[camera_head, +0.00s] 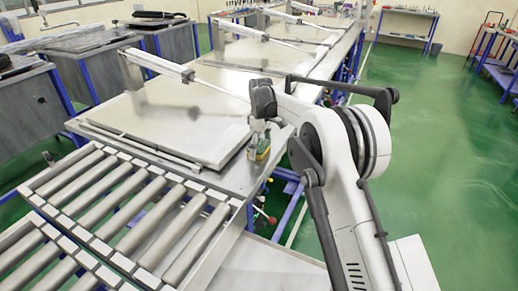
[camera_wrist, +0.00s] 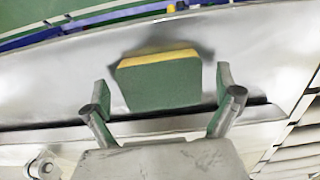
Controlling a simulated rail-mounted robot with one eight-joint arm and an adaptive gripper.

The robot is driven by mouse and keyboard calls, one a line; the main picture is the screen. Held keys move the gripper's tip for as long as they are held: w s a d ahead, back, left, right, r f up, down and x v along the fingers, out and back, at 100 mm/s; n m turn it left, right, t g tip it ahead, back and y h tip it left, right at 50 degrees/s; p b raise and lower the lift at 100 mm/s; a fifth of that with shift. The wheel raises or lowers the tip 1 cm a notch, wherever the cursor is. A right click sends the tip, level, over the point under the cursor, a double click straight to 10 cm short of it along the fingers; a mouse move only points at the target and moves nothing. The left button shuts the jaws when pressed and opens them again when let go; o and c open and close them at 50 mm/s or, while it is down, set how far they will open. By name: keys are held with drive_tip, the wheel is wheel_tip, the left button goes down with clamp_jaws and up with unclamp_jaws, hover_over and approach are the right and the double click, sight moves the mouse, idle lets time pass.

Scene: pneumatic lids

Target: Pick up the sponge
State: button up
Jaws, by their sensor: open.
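The sponge is green with a yellow layer along one edge. In the wrist view the sponge (camera_wrist: 160,82) lies on a shiny metal surface, between and just beyond my fingertips. My gripper (camera_wrist: 162,85) is open, with one finger on each side of the sponge and a visible gap on both sides. In the head view the sponge (camera_head: 262,152) shows small near the right edge of the metal table, under my gripper (camera_head: 260,138), partly hidden by it. I cannot tell the exact height of the fingers above the table.
The metal table (camera_head: 150,118) carries a large flat lid panel with a pneumatic cylinder (camera_head: 160,66) above it. A roller conveyor (camera_head: 120,205) stands at the near left. In the wrist view a dark gap (camera_wrist: 60,135) runs along the panel's edge. Green floor is open at right.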

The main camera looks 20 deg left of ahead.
sight(259, 146)
drive_tip(key=c, duration=0.8)
drive_tip(key=shift+c, duration=0.5)
drive_tip(key=shift+r, duration=0.15)
drive_tip(key=shift+r, duration=0.25)
drive_tip(key=r, duration=0.2)
drive_tip(key=r+b, duration=0.1)
drive_tip(key=shift+s+a+r, duration=0.2)
drive_tip(key=shift+s+r, duration=0.1)
drive_tip(key=shift+r, duration=0.05)
drive_tip(key=s+a+r+b, duration=0.1)
drive_tip(key=s+a+r, duration=0.5)
drive_tip(key=s, duration=0.3)
drive_tip(key=shift+r, duration=0.25)
drive_tip(key=shift+o, duration=0.3)
drive_tip(key=shift+s, duration=0.1)
drive_tip(key=c, duration=0.3)
drive_tip(key=shift+c, duration=0.2)
